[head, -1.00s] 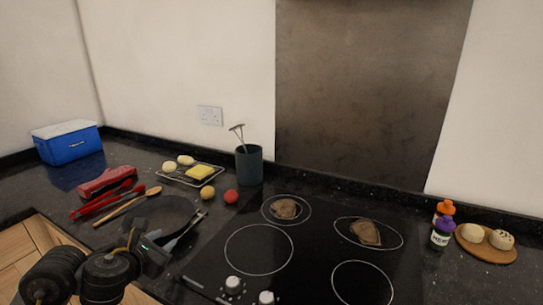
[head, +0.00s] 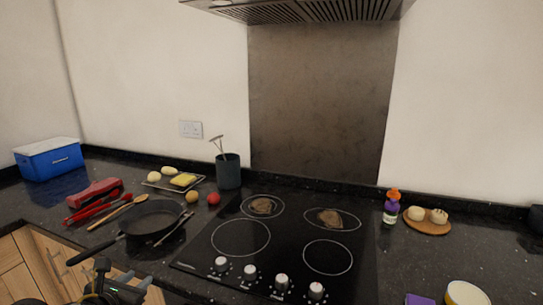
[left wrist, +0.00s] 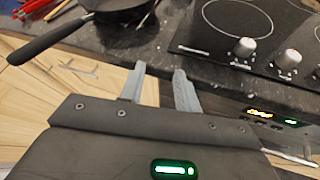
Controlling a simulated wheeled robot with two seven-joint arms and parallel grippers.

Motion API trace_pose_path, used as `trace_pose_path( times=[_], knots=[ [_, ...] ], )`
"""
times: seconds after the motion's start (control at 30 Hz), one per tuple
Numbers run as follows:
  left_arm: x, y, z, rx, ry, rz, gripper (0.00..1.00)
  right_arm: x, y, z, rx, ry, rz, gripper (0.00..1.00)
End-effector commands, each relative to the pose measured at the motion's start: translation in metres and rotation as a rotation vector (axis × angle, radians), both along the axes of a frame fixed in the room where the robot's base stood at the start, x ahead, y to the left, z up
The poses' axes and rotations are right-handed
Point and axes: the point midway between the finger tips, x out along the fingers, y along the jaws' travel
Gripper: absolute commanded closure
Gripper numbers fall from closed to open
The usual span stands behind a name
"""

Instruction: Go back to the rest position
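My left gripper (head: 134,282) is low at the left front, below the counter edge and in front of the black frying pan (head: 152,220). In the left wrist view its two fingers (left wrist: 159,72) stand apart with nothing between them, so it is open and empty. That view also shows the pan (left wrist: 112,5) beyond the fingers, with its handle pointing left. The pan lies flat on the counter, apart from the gripper. My right gripper is not in view.
The black hob (head: 280,245) has two brown patties (head: 263,205) on its rear rings. Red tongs (head: 92,208), a wooden spoon (head: 118,212) and a utensil pot (head: 229,171) are on the counter. Cabinet doors (head: 50,262) are below. A bottle (head: 391,209) and bun board (head: 428,227) stand right.

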Motion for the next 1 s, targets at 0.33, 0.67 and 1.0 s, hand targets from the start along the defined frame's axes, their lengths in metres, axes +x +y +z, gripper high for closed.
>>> trace_pose_path(
  times=[0.33,0.67,1.0],
  knots=[
    [-0.038,-0.031,-0.062,-0.618,0.1,0.306,0.67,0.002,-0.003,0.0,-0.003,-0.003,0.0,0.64],
    [-0.139,-0.057,-0.159,-1.564,0.237,1.133,0.67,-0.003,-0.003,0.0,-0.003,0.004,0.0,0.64],
    [-0.264,-0.074,-0.225,-2.103,0.069,2.169,0.67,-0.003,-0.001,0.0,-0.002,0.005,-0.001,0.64]
  ],
)
